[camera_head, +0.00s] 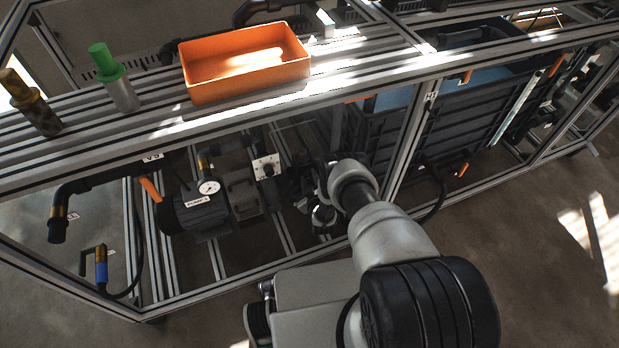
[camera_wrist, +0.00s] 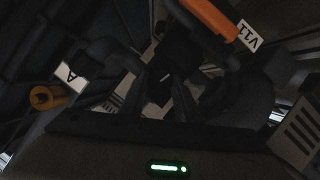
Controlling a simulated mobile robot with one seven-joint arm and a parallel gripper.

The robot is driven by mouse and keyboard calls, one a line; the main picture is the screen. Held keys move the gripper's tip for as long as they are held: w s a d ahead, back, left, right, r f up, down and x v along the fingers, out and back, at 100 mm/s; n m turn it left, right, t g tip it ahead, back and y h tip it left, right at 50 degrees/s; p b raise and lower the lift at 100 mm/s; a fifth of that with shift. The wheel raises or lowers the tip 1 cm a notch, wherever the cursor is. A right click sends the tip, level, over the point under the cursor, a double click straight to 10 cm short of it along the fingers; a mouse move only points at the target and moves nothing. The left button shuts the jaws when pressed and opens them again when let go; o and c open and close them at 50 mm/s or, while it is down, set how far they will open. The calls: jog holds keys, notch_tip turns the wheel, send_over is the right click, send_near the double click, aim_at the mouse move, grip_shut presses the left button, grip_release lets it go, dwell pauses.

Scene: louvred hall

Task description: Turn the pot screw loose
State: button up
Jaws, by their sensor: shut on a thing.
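My gripper (camera_wrist: 172,92) reaches under the bench into the dark pipework, and its two dark fingers show in the wrist view. It is shut on a dark part (camera_wrist: 168,78) between the fingers, at the place of the pot screw. The screw's outline is lost in shadow, so I cannot tell how far it is turned. In the head view my wrist hides most of the grasp. A round metal-edged part (camera_head: 322,215) shows just below my gripper, possibly the pot.
An orange lever (camera_wrist: 208,18) with tag V11 and a brass fitting (camera_wrist: 48,97) by tag A lie close to the fingers. Left are a pump (camera_head: 195,212) and gauge (camera_head: 209,187). An orange tray (camera_head: 246,92) sits on the bench; a dark crate (camera_head: 455,125) stands right.

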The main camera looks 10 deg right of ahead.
jog(key=shift+a+n+t+h, duration=0.15)
jog(key=shift+n+t+h, duration=0.25)
jog(key=shift+n, duration=0.5)
jog(key=o, duration=1)
jog(key=shift+o, duration=0.2)
